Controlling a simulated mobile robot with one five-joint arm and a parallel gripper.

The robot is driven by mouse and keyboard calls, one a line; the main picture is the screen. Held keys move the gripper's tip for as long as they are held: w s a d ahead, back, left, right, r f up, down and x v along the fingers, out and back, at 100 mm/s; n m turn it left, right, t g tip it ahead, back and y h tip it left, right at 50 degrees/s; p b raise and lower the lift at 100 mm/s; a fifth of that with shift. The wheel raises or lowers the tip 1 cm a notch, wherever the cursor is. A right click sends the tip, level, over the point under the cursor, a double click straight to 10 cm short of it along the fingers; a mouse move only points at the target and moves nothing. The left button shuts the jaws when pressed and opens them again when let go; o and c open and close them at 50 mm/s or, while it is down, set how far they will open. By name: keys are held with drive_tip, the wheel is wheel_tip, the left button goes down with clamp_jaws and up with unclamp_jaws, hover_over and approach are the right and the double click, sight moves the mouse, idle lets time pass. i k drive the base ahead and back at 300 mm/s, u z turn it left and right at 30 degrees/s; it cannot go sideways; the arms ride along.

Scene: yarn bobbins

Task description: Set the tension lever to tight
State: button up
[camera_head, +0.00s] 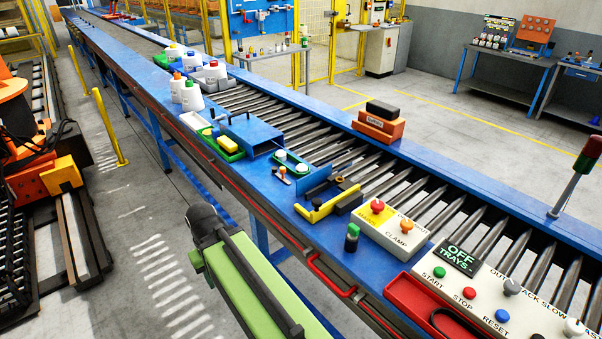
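No lever with a readable "tight" mark shows. A small lever-like piece with an orange tip (283,172) sits on the blue near rail of the conveyor, too small to read. A grey knob (511,287) by the words "OUT" and "BACK" and a pale knob (573,327) by "SLOW" and a cut-off word stand on the white control panel (487,322) at lower right. My green arm link with its black joint is at the lower centre, left of the conveyor. My gripper does not show.
A white box (394,232) marked "CLAMP" has a red button on a yellow plate. A red tray (415,302), a green-black bobbin-like piece (351,237), a yellow-black fixture (327,203) and a blue housing (250,135) line the near side. White bottles (192,96) stand farther back.

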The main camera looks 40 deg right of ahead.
sight(282, 168)
drive_tip(key=u, duration=0.35)
drive_tip(key=i, duration=1.45)
drive_tip(key=u, duration=0.25)
